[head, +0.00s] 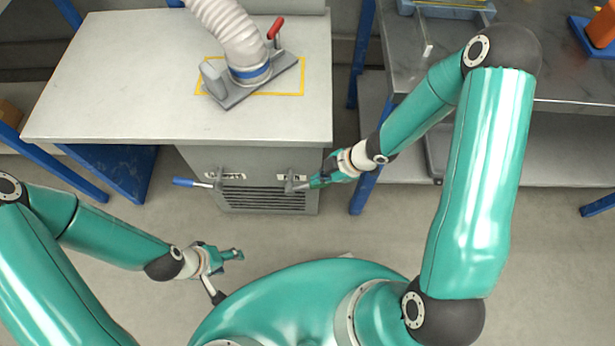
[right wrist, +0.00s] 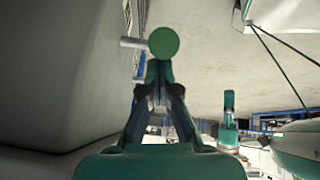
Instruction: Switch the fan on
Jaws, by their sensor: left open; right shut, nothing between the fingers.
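A grey cabinet front (head: 205,160) under the white table carries two levers above a dark slatted vent (head: 262,199). The left lever has a blue handle (head: 184,182) pointing left. The right lever has a grey pivot (head: 296,186); a green round handle end (right wrist: 163,43) and its grey arm (right wrist: 131,42) show in the right wrist view. My right gripper (head: 319,181) is shut and empty, its fingertips at or very near the green handle; contact cannot be told. My left gripper (head: 236,254) is open and empty, low in front of the cabinet. The lever labels are unreadable.
The white table (head: 110,80) holds a ribbed hose (head: 222,28) ending in a grey base with a red handle (head: 275,28), inside a yellow outline. A steel bench (head: 570,85) stands at the right. Blue legs flank the cabinet. Floor between the cabinet and me is clear.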

